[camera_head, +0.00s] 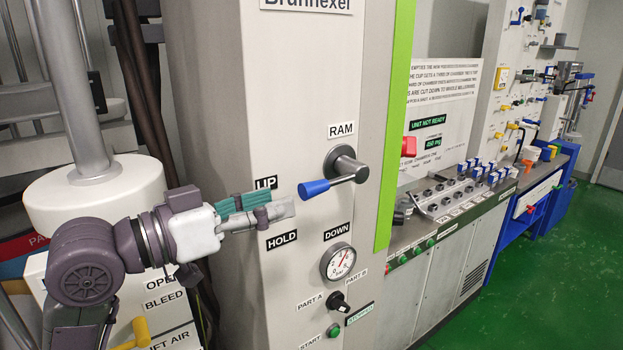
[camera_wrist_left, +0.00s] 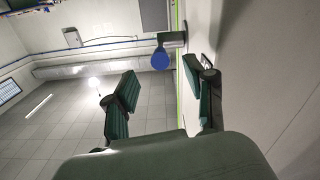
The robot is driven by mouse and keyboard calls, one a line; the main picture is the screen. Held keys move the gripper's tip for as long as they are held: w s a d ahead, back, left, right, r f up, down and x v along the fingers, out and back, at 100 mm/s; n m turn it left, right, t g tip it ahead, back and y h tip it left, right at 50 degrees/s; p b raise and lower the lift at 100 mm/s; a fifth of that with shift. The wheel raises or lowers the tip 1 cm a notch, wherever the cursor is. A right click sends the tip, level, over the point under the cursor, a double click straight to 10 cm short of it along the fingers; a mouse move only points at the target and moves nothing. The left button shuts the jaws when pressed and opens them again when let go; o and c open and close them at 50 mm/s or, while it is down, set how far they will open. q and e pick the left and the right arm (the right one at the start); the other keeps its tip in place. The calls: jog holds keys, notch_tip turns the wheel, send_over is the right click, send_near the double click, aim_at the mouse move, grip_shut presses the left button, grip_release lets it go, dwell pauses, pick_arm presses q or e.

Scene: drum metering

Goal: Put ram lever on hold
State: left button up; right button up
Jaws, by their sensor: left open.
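The ram lever (camera_head: 316,187) has a blue grip on a grey arm and hub, below the RAM label (camera_head: 341,130) on the white column. It points left and slightly down, its tip nearest the UP label (camera_head: 265,183). The HOLD label (camera_head: 281,240) is lower left and the DOWN label (camera_head: 337,231) is below the hub. My left gripper (camera_head: 284,209), with green fingers, is open and empty just left of the blue tip, apart from it. In the left wrist view the blue grip (camera_wrist_left: 160,60) shows ahead, between the spread fingers (camera_wrist_left: 160,88). My right gripper is not in view.
Below the lever are a pressure gauge (camera_head: 338,262), a black PART A/PART B knob (camera_head: 340,302) and a green START button (camera_head: 333,330). A bench with control switches (camera_head: 455,195) runs to the right. The green floor (camera_head: 540,270) is clear.

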aim_at(302, 192)
pick_arm(q)
jog(key=p+x, duration=0.1)
jog(key=x, duration=0.5)
jog(key=shift+r+p, duration=0.15)
jog(key=shift+p, duration=0.25)
jog(key=shift+w+d, duration=0.4)
jog(key=shift+d, duration=0.15)
grip_shut()
